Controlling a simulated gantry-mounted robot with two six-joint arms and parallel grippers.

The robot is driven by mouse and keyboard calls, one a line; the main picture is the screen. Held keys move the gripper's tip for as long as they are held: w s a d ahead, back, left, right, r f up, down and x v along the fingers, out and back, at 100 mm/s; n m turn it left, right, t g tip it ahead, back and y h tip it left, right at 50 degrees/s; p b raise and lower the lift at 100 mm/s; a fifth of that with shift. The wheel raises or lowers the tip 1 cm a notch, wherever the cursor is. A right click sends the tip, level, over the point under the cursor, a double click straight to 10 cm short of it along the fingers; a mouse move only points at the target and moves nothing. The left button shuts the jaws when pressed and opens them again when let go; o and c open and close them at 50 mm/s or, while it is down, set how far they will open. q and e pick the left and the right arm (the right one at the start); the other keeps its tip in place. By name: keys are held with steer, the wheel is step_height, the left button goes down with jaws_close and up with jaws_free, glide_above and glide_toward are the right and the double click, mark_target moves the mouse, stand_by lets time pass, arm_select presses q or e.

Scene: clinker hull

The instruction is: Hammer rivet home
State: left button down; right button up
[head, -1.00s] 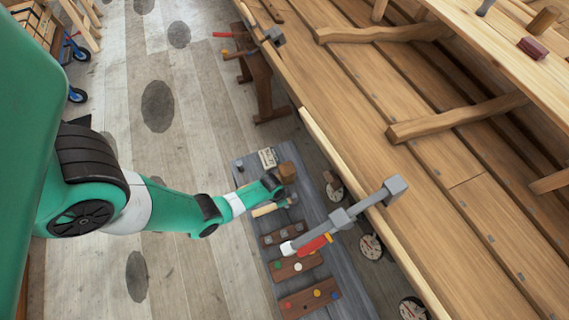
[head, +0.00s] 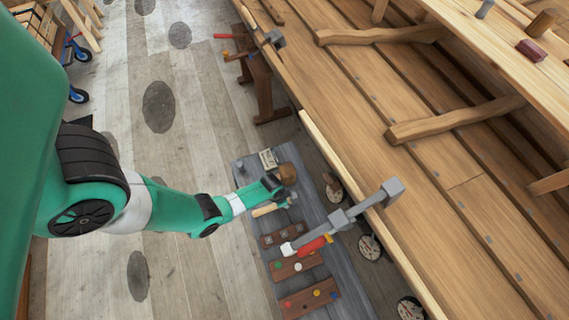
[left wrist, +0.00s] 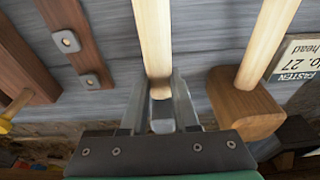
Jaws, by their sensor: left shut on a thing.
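A hammer with a pale wooden handle (head: 265,209) and a small grey head (head: 292,199) is at the grey bench. My left gripper (head: 277,190) is down at it. In the left wrist view the fingers (left wrist: 160,112) are shut around the pale handle (left wrist: 153,40), close to its near end in that view. The hammer head is not clear there. Small grey rivet marks (head: 437,172) run along the hull planks (head: 350,110); I cannot tell which rivet is meant. My right gripper is not in view.
A brown mallet (head: 288,173) stands beside my left gripper, also in the wrist view (left wrist: 240,105). A label card (head: 268,159) lies behind. Dark wooden racks (head: 296,264) line the bench (head: 250,165). A grey clamp with red grip (head: 340,219) crosses the hull edge. Round dials (head: 370,248) hang below.

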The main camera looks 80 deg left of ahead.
arm_select(q)
steer(key=shift+r, duration=0.15)
step_height(320, 180, up, 8)
steer(key=p, duration=0.8)
steer(key=shift+w+r, duration=0.1)
steer(key=c, duration=1.3)
jaws_free()
jaws_close()
steer(key=shift+a, duration=0.1)
